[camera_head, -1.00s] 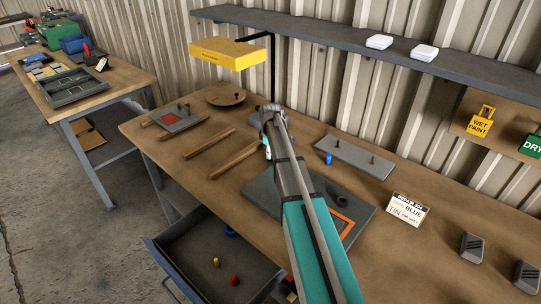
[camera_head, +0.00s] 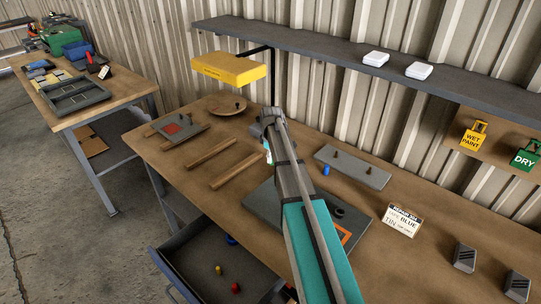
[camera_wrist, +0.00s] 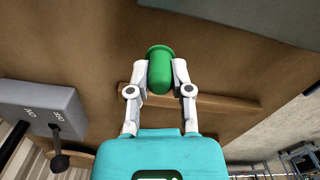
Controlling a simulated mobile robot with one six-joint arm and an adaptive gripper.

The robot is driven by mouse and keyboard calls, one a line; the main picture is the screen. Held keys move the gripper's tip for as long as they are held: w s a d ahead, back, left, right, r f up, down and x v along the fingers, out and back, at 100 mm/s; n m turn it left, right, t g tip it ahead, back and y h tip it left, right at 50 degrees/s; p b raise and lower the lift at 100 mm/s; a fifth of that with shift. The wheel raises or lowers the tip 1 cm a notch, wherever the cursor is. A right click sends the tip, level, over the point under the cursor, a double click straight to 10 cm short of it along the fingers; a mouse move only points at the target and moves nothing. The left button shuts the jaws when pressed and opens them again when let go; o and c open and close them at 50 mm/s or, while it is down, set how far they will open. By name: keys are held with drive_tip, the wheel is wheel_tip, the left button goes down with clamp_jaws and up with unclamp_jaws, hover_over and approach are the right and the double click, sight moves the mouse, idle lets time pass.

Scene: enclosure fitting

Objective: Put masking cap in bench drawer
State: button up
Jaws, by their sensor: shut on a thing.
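A green masking cap (camera_wrist: 160,70) is held between the two fingers of my gripper (camera_wrist: 160,80), which is shut on it above the bench top. The bench drawer (camera_head: 190,262) is pulled open below the front edge, at the lower left. A blue cap (camera_head: 231,240), a yellow cap (camera_head: 218,269) and a red cap (camera_head: 235,287) lie in it. Another blue cap (camera_head: 326,170) stands on the bench.
Wooden strips (camera_head: 235,170) lie left of my gripper. A grey plate with pegs (camera_head: 352,167) and a dark panel (camera_head: 262,205) lie nearby. A sign card (camera_head: 401,220) stands to the right. A yellow box (camera_head: 229,68) hangs above the bench, below the shelf (camera_head: 330,48).

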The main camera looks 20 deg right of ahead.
drive_tip(key=s+a+r+p, duration=0.2)
drive_tip(key=s+r+p, duration=0.5)
drive_tip(key=s, duration=0.5)
drive_tip(key=shift+a+r, duration=0.2)
drive_tip(key=shift+r, duration=0.3)
